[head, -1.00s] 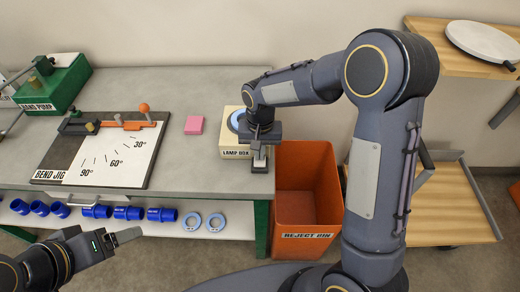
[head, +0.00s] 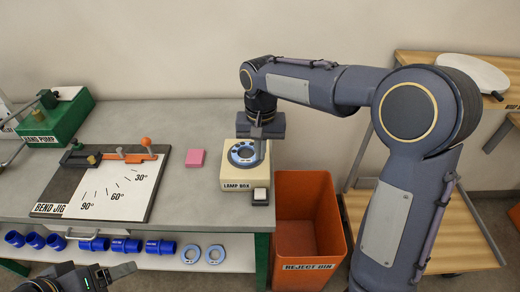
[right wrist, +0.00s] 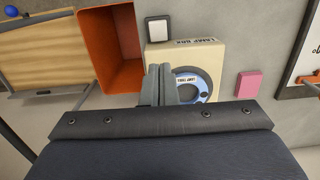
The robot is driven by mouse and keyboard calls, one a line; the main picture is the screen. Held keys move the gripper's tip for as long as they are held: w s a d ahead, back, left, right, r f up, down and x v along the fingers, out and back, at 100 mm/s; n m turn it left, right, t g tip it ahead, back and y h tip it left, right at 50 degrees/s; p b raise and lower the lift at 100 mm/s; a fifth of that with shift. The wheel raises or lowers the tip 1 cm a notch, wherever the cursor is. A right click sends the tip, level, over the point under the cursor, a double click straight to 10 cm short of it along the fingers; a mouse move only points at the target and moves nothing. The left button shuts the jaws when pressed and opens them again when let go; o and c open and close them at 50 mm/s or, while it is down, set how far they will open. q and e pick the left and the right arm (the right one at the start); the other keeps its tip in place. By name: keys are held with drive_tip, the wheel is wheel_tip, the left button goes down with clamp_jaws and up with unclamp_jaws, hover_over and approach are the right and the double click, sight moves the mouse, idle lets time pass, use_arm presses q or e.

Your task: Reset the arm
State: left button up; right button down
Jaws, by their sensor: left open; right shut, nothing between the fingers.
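My right gripper (head: 262,158) is shut and empty, pointing down over the cream lamp box (head: 233,184) on the bench. In the right wrist view its closed fingers (right wrist: 160,72) overlap the left side of the box's blue ring (right wrist: 207,74); I cannot tell whether they touch it. The ring (head: 236,157) has a pale label. A small block with a white top (head: 260,194) sits at the box's front right corner, clear of the fingers, and shows in the right wrist view (right wrist: 157,29). My left gripper (head: 128,270) is open at the bottom left, partly cut off.
The orange reject bin (head: 308,240) stands right of the bench. A pink block (head: 196,158), the bend jig (head: 150,185) and the green hand pump (head: 60,122) lie left of the lamp box. A wooden cart (head: 470,235) stands right.

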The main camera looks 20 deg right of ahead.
drive_tip(key=shift+r, duration=0.1)
idle(0.4)
drive_tip(key=s+d+r+t+y, duration=0.1)
drive_tip(key=s+d+r, duration=0.15)
drive_tip(key=s, duration=0.25)
drive_tip(key=s+d+r+t+y, duration=0.1)
drive_tip(key=s+d+r, duration=0.1)
drive_tip(key=s+d, duration=0.3)
drive_tip(key=s+a+f+n+t+y, duration=0.1)
drive_tip(key=s+f+t, duration=0.2)
drive_tip(key=s, duration=1)
drive_tip(key=shift+s+f+n+t, duration=0.2)
drive_tip(key=shift+s+n+t, duration=0.15)
drive_tip(key=shift+t, duration=0.25)
